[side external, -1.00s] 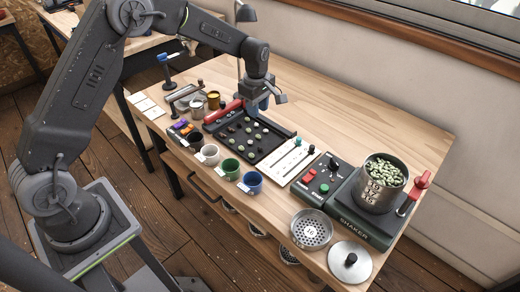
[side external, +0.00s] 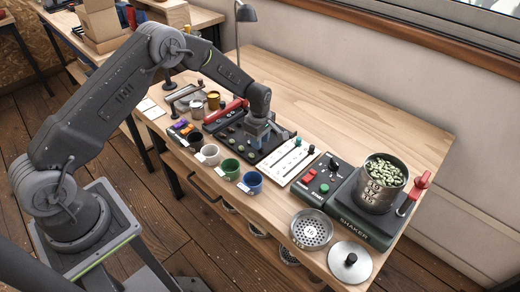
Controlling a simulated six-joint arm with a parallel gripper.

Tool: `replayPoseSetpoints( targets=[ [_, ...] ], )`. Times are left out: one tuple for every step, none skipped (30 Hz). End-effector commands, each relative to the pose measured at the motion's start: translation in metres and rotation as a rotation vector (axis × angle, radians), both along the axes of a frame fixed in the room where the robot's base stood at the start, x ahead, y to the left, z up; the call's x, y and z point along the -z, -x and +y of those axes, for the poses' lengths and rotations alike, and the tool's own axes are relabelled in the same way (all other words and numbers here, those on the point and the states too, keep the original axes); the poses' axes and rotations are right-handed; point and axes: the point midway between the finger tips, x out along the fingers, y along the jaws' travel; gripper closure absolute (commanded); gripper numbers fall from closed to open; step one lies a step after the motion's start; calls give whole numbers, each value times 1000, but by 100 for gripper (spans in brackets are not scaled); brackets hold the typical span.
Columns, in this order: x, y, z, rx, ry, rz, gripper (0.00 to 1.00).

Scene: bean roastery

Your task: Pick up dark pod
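A black sorting tray (side external: 268,161) lies on the wooden bench, with small pale green and darker pods on it. The pods are tiny in this view, and I cannot tell for sure which one is the dark pod. My gripper (side external: 258,142) points down, low over the middle to right part of the tray, and hides some of the pods there. Its fingertips are too small and too covered to show whether they are open, shut or holding a pod. I cannot tell whether they touch the tray.
White (side external: 208,155), green (side external: 230,168) and blue (side external: 251,183) cups stand along the tray's front side. A white slider panel (side external: 287,160), a button box (side external: 318,181) and a shaker (side external: 362,217) with a pod-filled steel pot (side external: 380,195) stand to the right.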

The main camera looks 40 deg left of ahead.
Motion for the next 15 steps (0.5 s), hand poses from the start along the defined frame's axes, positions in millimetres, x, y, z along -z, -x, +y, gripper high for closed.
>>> replayPoseSetpoints(
  targets=[
    [9,1,-2,0,0,3,68],
    [13,1,-1,0,0,3,68],
    [18,1,-1,0,0,1,68],
    [21,1,-1,0,0,0,68],
    [23,1,-1,0,0,0,68],
    [25,1,-1,0,0,0,68],
    [26,0,-1,0,1,-1,68],
    [26,0,-1,0,1,-1,68],
    [27,0,-1,0,1,-2,68],
    [27,0,-1,1,1,-2,68],
    [26,0,-1,1,1,-2,68],
    [26,0,-1,1,1,-2,68],
    [26,0,-1,1,1,-2,68],
    [26,0,-1,1,1,-2,69],
    [26,0,-1,1,1,-2,73]
  ],
)
